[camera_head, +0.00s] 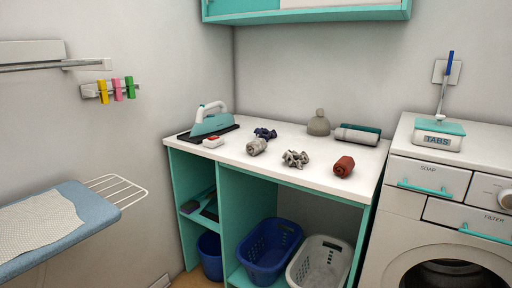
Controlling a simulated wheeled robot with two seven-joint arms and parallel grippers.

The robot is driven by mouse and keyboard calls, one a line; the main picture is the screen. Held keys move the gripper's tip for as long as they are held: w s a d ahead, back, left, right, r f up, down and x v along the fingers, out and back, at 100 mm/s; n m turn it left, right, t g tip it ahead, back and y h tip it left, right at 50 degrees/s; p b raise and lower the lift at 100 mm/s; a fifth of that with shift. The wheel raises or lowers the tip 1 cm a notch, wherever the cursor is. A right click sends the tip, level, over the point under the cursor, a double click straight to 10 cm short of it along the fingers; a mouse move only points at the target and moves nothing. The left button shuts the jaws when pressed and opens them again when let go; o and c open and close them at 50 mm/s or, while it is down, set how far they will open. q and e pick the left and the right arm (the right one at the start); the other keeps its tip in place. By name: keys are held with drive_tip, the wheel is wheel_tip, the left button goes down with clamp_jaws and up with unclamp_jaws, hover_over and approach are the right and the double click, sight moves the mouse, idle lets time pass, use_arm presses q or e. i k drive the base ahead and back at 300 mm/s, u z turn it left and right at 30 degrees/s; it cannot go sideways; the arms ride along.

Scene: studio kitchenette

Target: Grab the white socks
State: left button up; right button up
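Several small cloth items lie on the white countertop (310,185). A pale beige-grey rolled bundle (256,147) lies left of centre, touching or just in front of a dark blue crumpled item (265,133). A crumpled whitish-grey patterned item (295,159) lies near the front edge. A rust-red rolled bundle (343,166) lies to its right. The beige-grey bundle and the whitish-grey item are the palest small ones; I cannot tell for sure which is the white socks. Neither of my grippers is in view.
An iron (210,122) stands on a dark pad at the counter's left. A grey beanie (318,124) and a rolled towel (358,135) lie at the back. Blue (268,250) and white (320,262) baskets sit below. An ironing board (85,203) is left, a washing machine (410,235) right.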

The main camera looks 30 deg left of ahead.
sight(255, 146)
drive_tip(key=k, duration=0.6)
drive_tip(key=u, duration=0.95)
drive_tip(key=i, duration=1.65)
drive_tip(key=u, duration=0.65)
